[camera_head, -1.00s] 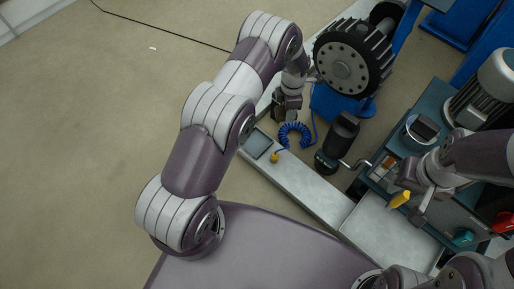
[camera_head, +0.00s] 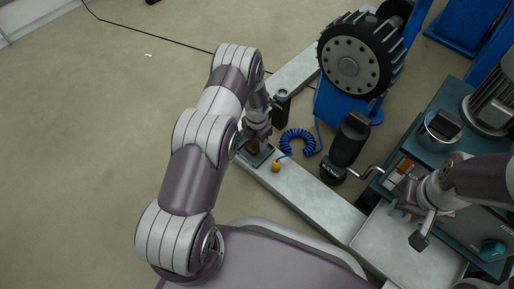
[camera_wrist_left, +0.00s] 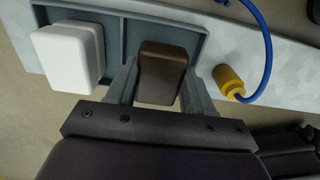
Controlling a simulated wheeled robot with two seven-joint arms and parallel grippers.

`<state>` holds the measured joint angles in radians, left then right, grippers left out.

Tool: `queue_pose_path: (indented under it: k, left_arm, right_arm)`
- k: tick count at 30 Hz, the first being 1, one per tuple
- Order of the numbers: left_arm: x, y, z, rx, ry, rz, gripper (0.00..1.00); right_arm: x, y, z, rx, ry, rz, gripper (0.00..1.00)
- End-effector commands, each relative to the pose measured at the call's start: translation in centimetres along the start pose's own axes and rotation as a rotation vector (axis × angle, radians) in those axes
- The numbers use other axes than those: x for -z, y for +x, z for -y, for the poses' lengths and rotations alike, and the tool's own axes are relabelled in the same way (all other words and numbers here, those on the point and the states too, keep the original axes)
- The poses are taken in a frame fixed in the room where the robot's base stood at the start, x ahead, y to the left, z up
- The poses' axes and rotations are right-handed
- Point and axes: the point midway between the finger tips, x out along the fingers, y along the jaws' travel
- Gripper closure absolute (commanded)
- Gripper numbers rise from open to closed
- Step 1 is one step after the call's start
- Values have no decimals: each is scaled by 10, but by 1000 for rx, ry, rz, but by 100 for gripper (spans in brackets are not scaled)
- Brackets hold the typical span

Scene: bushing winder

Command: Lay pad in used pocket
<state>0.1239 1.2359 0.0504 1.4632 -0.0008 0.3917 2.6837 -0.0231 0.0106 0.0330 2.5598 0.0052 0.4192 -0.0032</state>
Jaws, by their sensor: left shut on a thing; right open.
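My left gripper (camera_head: 256,143) is over the shallow grey tray (camera_head: 262,158) on the pale bench. In the left wrist view the left gripper (camera_wrist_left: 155,95) is shut on a dark brown pad (camera_wrist_left: 162,72), with one finger on each side of it. The pad is at the right compartment of the tray (camera_wrist_left: 122,22); I cannot tell whether it touches the floor. A white block (camera_wrist_left: 66,56) is at the left compartment, overlapping its near rim in the picture. My right gripper (camera_head: 410,226) is open and empty above a metal plate at the right.
A yellow-ended fitting (camera_head: 276,166) with a blue coiled hose (camera_head: 297,143) lies right of the tray. A black tool (camera_head: 346,143) and a dark cylinder (camera_head: 282,104) stand nearby. A large toothed wheel (camera_head: 352,62) is behind. The bench's front stretch (camera_head: 318,205) is clear.

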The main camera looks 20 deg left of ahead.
Motion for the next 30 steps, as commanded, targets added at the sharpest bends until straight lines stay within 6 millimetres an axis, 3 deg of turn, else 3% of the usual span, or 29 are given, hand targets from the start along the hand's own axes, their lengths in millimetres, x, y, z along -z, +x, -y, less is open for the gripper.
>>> queue_pose_path:
  k: [1, 3, 14, 15, 23, 26, 30]
  left_arm:
    - [0, 22, 0, 0, 0, -1, 77]
    - [0, 31, 0, 1, 0, -1, 77]
    - [0, 29, 1, 0, 1, -1, 77]
    - [0, 28, 1, 0, 1, 0, 38]
    - [0, 28, 1, 0, 1, 0, 37]
    - [-1, 19, 0, 0, 1, 0, 37]
    - [-1, -19, 0, -1, 1, 2, 37]
  right_arm:
    - [-3, 20, 0, 0, 0, 1, 57]
    - [-4, 28, 0, 0, 0, 1, 57]
    - [-3, 25, 0, 0, 0, 1, 57]
    - [-3, 24, 0, 0, 0, 1, 57]
    - [-3, 24, 0, 0, 0, 1, 57]
    - [-2, 17, 0, 0, 0, 1, 57]
    - [2, -14, 0, 0, 0, 1, 57]
